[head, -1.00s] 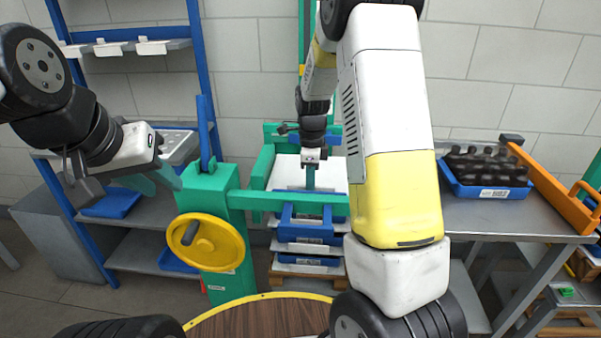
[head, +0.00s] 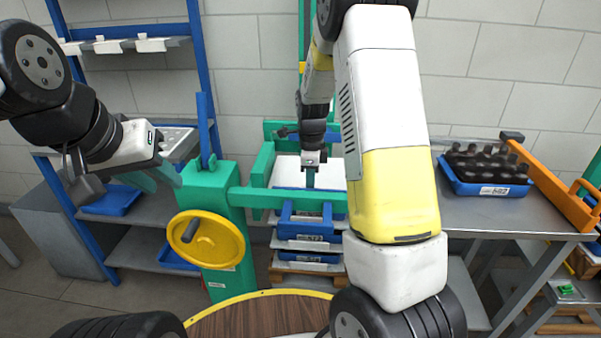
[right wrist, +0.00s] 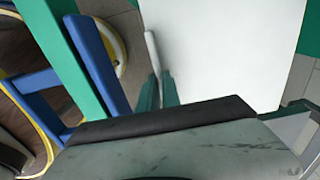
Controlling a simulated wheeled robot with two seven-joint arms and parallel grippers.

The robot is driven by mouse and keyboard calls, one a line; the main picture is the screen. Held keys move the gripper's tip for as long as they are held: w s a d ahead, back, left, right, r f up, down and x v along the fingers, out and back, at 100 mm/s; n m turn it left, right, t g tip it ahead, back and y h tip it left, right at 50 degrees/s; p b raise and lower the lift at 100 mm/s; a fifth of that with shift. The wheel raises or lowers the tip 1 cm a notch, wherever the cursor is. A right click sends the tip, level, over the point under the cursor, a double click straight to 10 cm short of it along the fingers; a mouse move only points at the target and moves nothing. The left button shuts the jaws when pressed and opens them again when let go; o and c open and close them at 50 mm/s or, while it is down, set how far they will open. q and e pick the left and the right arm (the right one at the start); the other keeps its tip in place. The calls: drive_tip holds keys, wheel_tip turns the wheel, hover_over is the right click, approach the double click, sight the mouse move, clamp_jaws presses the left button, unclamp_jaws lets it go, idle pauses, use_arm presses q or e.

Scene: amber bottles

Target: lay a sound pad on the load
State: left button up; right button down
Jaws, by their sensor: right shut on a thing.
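A white pad (head: 283,172) lies flat or nearly flat inside the green frame; it fills much of the right wrist view (right wrist: 235,50). My right gripper (head: 310,182) is shut at its near edge, and a thin white strip stands by the fingertips (right wrist: 159,92). I cannot tell whether the pad touches what is under it. The load, a stack of blue crates (head: 305,236) with pale sheets between, stands below on a wooden pallet (head: 300,283). My left gripper (head: 154,180) is open and empty at the left, before the shelves.
A green post with a yellow handwheel (head: 232,238) and a green bar (head: 265,199) stand before the load. A blue crate of dark bottles (head: 487,185) sits on the right metal table (head: 480,220) beside an orange rail (head: 553,188). A blue-framed shelf rack (head: 200,60) is at left.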

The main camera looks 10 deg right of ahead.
drive_tip(key=c, duration=1.5)
unclamp_jaws()
drive_tip(key=shift+f, duration=0.1)
wheel_tip(320, 180, up, 8)
drive_tip(key=shift+f, duration=0.15)
drive_tip(key=s+r+n+t, duration=0.2)
drive_tip(key=s+r+n, duration=0.3)
drive_tip(key=s+n, duration=0.2)
drive_tip(key=s+a+r+n+t+y, duration=0.1)
drive_tip(key=s+r+n+t, duration=0.1)
drive_tip(key=s+r+n, duration=0.3)
drive_tip(key=s+a+r+n+t+y, duration=0.1)
drive_tip(key=s+r+n+t, duration=0.1)
drive_tip(key=s+r+n, duration=0.3)
drive_tip(key=shift+s+a+r+n, duration=0.1)
drive_tip(key=shift+s+n, duration=1.1)
drive_tip(key=shift+s, duration=0.65)
drive_tip(key=shift+s+n, duration=1.2)
drive_tip(key=shift+s, duration=0.6)
